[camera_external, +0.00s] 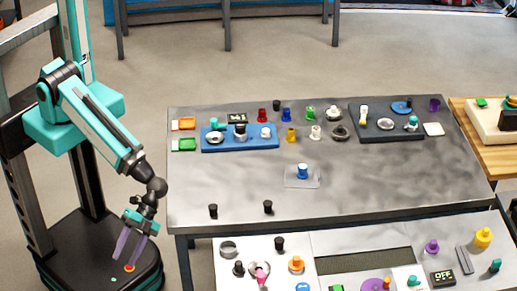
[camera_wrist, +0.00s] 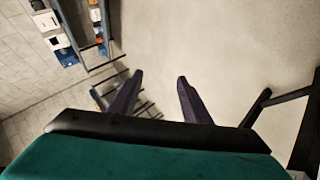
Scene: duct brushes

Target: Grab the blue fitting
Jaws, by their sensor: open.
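A small blue fitting (camera_external: 302,171) stands on a clear, pale square plate (camera_external: 291,184) in the middle of the metal table. A darker blue piece (camera_external: 287,114) stands farther back in a row of coloured parts. My gripper (camera_external: 123,262) hangs low to the left of the table, well away from both, with its purple fingers pointing down over my base. In the wrist view, my gripper (camera_wrist: 160,75) has its fingers apart with nothing between them. No blue fitting can be made out there.
The metal table (camera_external: 400,190) has a blue tray (camera_external: 212,147) and a dark tray (camera_external: 375,133) at the back. Two black knobs (camera_external: 213,211) (camera_external: 268,207) stand near its front edge. A lower panel (camera_external: 345,241) with several parts adjoins the front. The table's right front is clear.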

